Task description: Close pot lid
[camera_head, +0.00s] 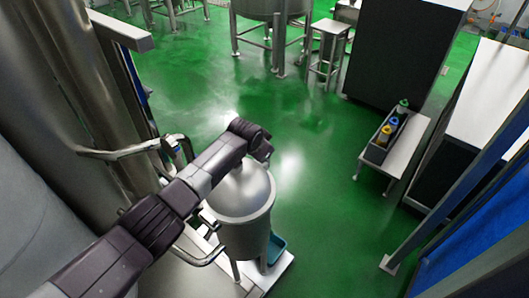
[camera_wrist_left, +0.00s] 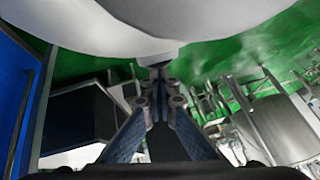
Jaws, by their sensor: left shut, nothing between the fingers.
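The metal pot (camera_head: 248,235) stands in the lower middle of the head view, with its domed grey lid (camera_head: 245,190) over the top. My left arm crosses the lid's upper left part and hides that side of the rim; the visible rim looks level with the pot. In the left wrist view a large pale curved surface, apparently the lid (camera_wrist_left: 150,30), fills the top, with a small block (camera_wrist_left: 158,55) at its lower edge. My left gripper (camera_wrist_left: 159,80) is shut and empty, its fingertips close to that block; contact is unclear. My right gripper is not in view.
A large steel tank (camera_head: 95,90) stands at the left, with pipes beside the pot. A small bench (camera_head: 408,150) with a tray of several bottles (camera_head: 385,135) is at the right. A blue-sided frame (camera_head: 480,230) is at the lower right. Green floor in the middle is clear.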

